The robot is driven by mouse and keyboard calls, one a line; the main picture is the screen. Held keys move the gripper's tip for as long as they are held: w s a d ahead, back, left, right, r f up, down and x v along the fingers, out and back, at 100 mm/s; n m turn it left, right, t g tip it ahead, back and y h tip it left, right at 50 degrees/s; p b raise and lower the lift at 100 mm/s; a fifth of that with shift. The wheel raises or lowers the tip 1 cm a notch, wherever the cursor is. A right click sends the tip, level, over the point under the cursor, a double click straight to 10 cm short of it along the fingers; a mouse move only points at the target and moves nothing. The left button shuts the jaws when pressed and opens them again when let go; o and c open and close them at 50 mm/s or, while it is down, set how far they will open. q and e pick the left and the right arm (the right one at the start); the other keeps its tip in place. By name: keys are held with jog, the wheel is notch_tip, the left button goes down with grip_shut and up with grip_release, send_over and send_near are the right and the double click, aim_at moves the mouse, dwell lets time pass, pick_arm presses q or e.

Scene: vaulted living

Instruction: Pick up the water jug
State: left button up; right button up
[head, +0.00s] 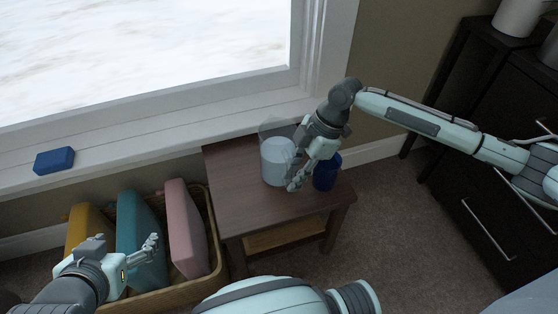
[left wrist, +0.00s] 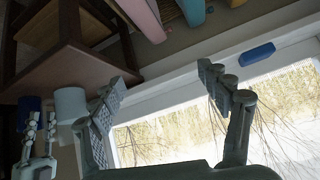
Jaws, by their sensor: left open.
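The water jug (head: 277,160), a clear pitcher with pale contents, stands upright on a small brown wooden table (head: 234,207). It also shows in the left wrist view (left wrist: 71,103). My right gripper (head: 298,178) is low at the jug's right side, between it and a dark blue cup. Its fingers look apart in the left wrist view (left wrist: 41,117); whether they touch the jug or its handle is unclear. My left gripper (head: 128,246) is open and empty above the basket, away from the jug; its spread fingers fill the left wrist view (left wrist: 168,85).
The dark blue cup (head: 325,172) stands close right of the jug. A wicker basket (head: 213,258) holds yellow, teal and pink items left of the table. A blue block (head: 54,160) lies on the windowsill (head: 200,140). A dark cabinet (head: 500,150) stands at right.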

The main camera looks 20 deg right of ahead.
jog(key=shift+x, duration=1.4)
jog(key=shift+c, duration=0.6)
grip_shut()
jog(key=shift+w+a+r, duration=0.1)
jog(key=shift+w+r, duration=0.05)
